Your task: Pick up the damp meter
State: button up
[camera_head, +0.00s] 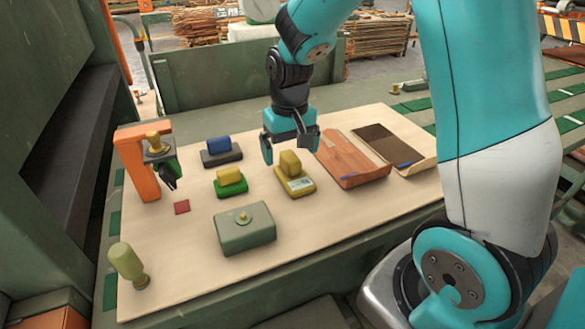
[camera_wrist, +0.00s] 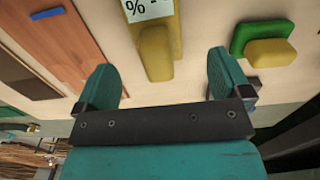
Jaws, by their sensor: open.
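The damp meter appears to be the yellow block-shaped device (camera_head: 291,186) with a raised grip on top and a small pale label, standing on the pale board in the head view. In the wrist view the yellow device (camera_wrist: 155,50) shows a white panel with a "%" sign at the top edge. My gripper (camera_head: 290,147) is open and empty, just behind and above the device in the head view. In the wrist view my gripper (camera_wrist: 163,72) has its fingers spread wide, with the yellow grip between them in the picture, apart from both.
A green-based yellow block (camera_head: 230,183) and a dark-based blue block (camera_head: 221,151) stand to the left. A green box (camera_head: 245,229) is in front. Veneer sheets (camera_head: 352,162) lie to the right. An orange stand (camera_head: 136,165) is far left. The pale board (camera_head: 190,255) has bare room front left.

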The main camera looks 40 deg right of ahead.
aim_at(292, 170)
jog(key=shift+s+d+f+p, duration=0.1)
jog(key=shift+f+p, duration=0.4)
jog(key=shift+f, duration=1.05)
jog(key=shift+d+f+p, duration=0.1)
jog(key=shift+f+p, duration=0.4)
jog(key=shift+f, duration=1)
jog(key=c, duration=1.1)
